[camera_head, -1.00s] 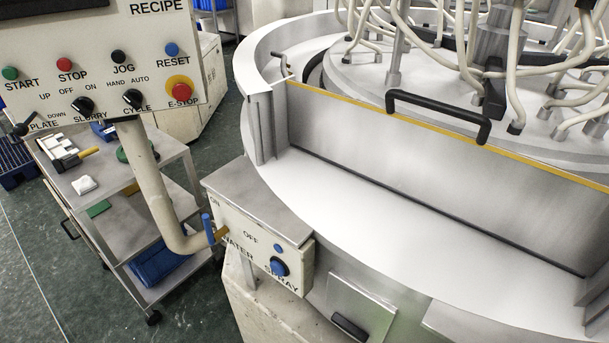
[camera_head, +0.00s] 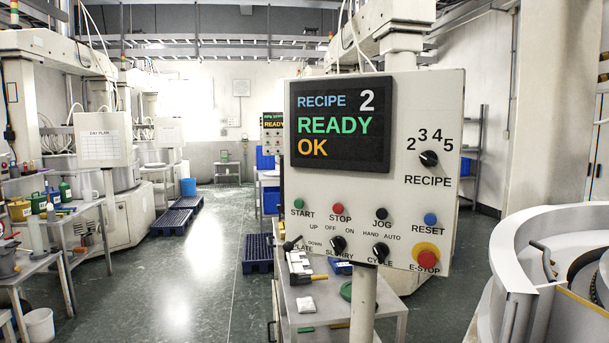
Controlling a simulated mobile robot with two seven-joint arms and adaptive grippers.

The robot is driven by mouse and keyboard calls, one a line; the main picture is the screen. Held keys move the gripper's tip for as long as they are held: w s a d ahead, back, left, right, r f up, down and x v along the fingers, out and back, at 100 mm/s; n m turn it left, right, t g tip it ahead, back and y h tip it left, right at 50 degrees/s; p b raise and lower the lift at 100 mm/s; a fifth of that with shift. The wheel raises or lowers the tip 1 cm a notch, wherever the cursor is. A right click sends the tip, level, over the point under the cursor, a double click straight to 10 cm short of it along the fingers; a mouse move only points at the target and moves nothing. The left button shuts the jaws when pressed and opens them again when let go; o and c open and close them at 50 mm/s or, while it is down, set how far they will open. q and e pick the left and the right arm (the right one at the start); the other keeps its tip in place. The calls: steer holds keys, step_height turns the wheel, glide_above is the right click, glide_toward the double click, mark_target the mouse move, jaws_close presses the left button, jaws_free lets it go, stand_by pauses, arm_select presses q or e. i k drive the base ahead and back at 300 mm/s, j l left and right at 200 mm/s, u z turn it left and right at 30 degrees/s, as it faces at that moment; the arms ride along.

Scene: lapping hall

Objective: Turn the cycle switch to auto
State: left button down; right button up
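The cycle switch (camera_head: 380,252) is a small black knob low on the pale control panel (camera_head: 455,110), above the word CYCLE. HAND is printed at its upper left and AUTO at its upper right. The knob seems to lean toward HAND, but it is too small to be sure. The panel's screen (camera_head: 341,124) reads RECIPE 2, READY, OK. Neither of my grippers is in view.
Near the switch are the slurry knob (camera_head: 338,243), the plate lever (camera_head: 292,243), the jog button (camera_head: 382,214) and the red E-STOP (camera_head: 427,258). A post (camera_head: 363,305) carries the panel. A cart (camera_head: 325,305) stands behind it. Open floor (camera_head: 200,270) lies left.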

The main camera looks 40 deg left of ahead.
mark_target(381, 250)
steer(key=k+j+u, duration=0.1)
steer(key=j, duration=1)
steer(key=k+j, duration=0.1)
steer(key=j, duration=1.05)
steer(key=k+j+u, duration=0.15)
steer(key=j, duration=0.95)
